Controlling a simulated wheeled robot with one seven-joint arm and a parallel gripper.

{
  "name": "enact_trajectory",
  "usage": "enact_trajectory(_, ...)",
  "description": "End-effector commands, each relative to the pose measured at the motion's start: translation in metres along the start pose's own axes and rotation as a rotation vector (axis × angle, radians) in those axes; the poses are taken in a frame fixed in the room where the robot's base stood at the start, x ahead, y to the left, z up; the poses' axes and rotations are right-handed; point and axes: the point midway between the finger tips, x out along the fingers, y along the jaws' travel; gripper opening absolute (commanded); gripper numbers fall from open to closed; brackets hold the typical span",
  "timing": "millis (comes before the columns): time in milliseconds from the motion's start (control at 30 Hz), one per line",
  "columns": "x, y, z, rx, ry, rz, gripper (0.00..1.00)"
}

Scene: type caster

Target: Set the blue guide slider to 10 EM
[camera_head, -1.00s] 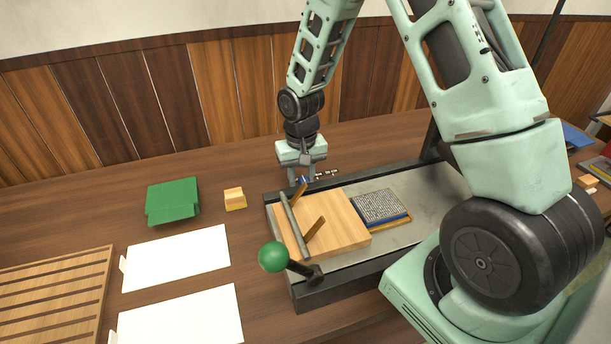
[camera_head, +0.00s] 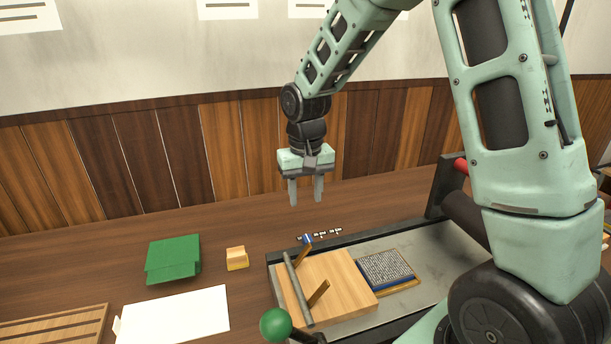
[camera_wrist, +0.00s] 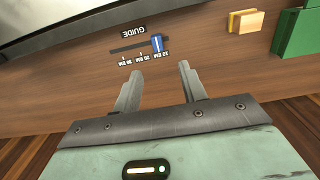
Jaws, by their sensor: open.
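The blue guide slider (camera_wrist: 157,43) stands at the right end of its dark track (camera_wrist: 128,48) in the wrist view, beside the upside-down 10 EM label (camera_wrist: 162,54). The 20 EM and 30 EM labels lie further left, and the GUIDE plate (camera_wrist: 141,31) is above. In the head view the small blue slider (camera_head: 308,239) is at the left end of the row of labels. My gripper (camera_head: 306,201) is open and empty, raised well above the slider, fingers pointing down. Its spread fingers also show in the wrist view (camera_wrist: 157,74).
The press bed (camera_head: 430,262) holds a wooden block (camera_head: 342,288) and a type block (camera_head: 386,267) just in front of the slider. A green-ball lever (camera_head: 275,325) is nearer. Space around my gripper is clear.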

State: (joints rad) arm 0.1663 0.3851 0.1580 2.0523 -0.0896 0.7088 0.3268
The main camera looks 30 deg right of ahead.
Motion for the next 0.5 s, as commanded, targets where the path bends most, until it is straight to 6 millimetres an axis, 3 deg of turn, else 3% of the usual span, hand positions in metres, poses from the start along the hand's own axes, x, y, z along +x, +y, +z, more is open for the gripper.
enact_trajectory(200,-0.036,0.000,-0.001,0.000,0.003,-0.001,0.42)
enact_trajectory(500,-0.047,-0.001,0.000,0.000,0.000,-0.001,0.42)
